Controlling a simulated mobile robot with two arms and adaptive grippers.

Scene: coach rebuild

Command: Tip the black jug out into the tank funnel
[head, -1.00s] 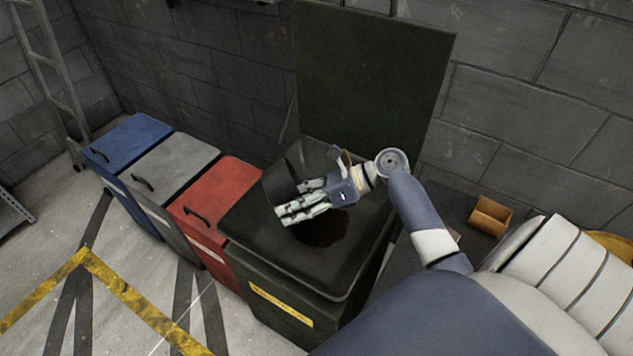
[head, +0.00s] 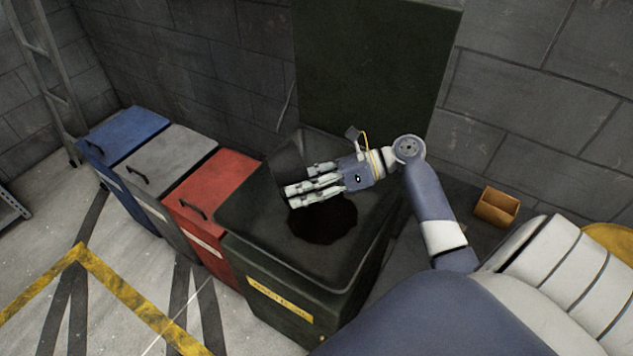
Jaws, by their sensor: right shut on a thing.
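The tank is a dark green bin (head: 265,315) with a yellow label, and its lid (head: 375,60) stands open behind. Its top is a wide black funnel (head: 270,240) with a dark round patch (head: 325,222) in the middle. My right gripper (head: 300,188) is over the funnel, fingers pointing left, shut on the black jug (head: 287,157). The jug shows as a dark tilted shape behind and left of the fingers; much of it is hidden, and it blends with the funnel. I cannot tell whether anything is flowing out. My left gripper is not in view.
Red (head: 222,185), grey (head: 167,160) and blue (head: 128,133) lidded bins stand in a row left of the tank. A small orange-brown box (head: 497,207) sits to the right. A ladder (head: 48,80) leans at the far left. The floor in front is clear.

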